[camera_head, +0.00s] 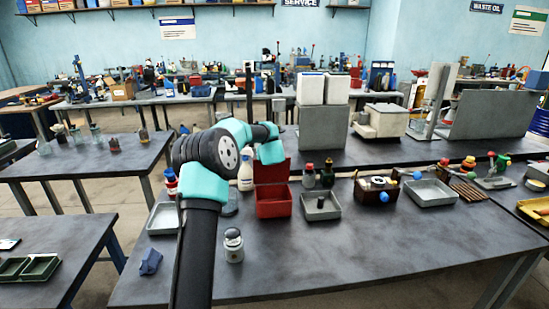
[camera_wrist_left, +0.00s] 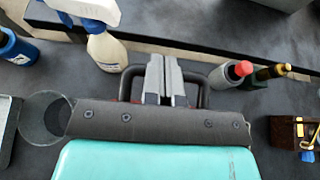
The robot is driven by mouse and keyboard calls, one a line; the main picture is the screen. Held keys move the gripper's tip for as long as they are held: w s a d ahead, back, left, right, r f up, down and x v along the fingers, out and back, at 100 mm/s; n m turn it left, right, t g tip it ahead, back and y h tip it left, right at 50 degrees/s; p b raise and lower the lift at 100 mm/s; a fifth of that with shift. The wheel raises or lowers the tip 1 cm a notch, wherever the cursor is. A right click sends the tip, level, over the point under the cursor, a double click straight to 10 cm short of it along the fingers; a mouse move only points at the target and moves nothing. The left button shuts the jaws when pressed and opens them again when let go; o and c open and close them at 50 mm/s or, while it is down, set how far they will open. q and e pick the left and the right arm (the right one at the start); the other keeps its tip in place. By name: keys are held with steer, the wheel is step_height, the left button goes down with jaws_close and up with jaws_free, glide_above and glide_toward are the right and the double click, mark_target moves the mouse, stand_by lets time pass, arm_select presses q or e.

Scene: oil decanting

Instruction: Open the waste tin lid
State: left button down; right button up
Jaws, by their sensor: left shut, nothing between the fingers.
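The waste tin, a red box (camera_head: 274,207), stands on the dark bench near the middle of the head view. Its red lid (camera_head: 272,174) stands raised at the back edge, so the tin is open at the front and top. My left arm reaches over from the left, and its wrist covers the top of the lid in the head view. The left fingers are hidden there. In the left wrist view my left gripper (camera_wrist_left: 163,80) is shut and empty, with only slivers of red around it. My right gripper is out of view.
A white spray bottle (camera_head: 245,174) stands just left of the lid; it also shows in the wrist view (camera_wrist_left: 105,50). A red-capped bottle (camera_head: 309,178) is right of it. A grey tray (camera_head: 321,208) sits right of the tin, and a lidded jar (camera_head: 233,246) in front.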

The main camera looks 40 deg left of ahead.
arm_select(q)
steer(key=shift+a+f, duration=0.2)
steer(key=shift+f, duration=0.55)
steer(key=shift+r, duration=0.1)
step_height(320, 180, up, 11)
steer(key=s+d, duration=0.2)
steer(key=shift+s+d, duration=0.15)
steer(key=shift+d, duration=0.25)
steer(key=shift+f, duration=0.2)
